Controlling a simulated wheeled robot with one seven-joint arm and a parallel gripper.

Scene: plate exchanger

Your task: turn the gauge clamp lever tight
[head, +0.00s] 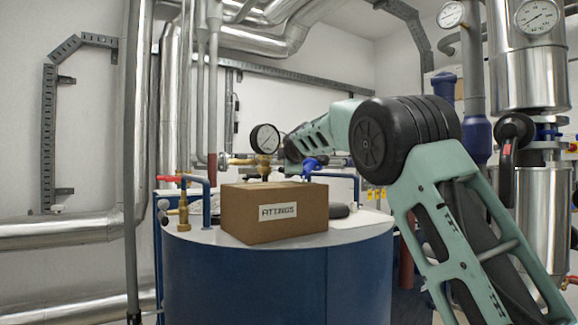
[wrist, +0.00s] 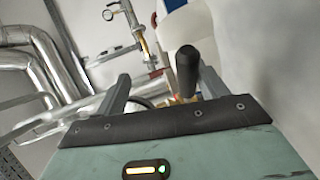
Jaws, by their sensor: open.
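The round gauge (head: 265,139) stands upright on a brass fitting (head: 263,166) above the drum in the head view. In the head view my gripper is mostly hidden near the gauge, and I cannot make out the black handle there.
A cardboard box (head: 273,212) stands on the blue drum's (head: 270,282) pale top, in front of the pipework. A blue valve handle (head: 309,164) is right of the gauge; a red one (head: 168,179) is at the left. Silver pipes (head: 60,230) line the left wall.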

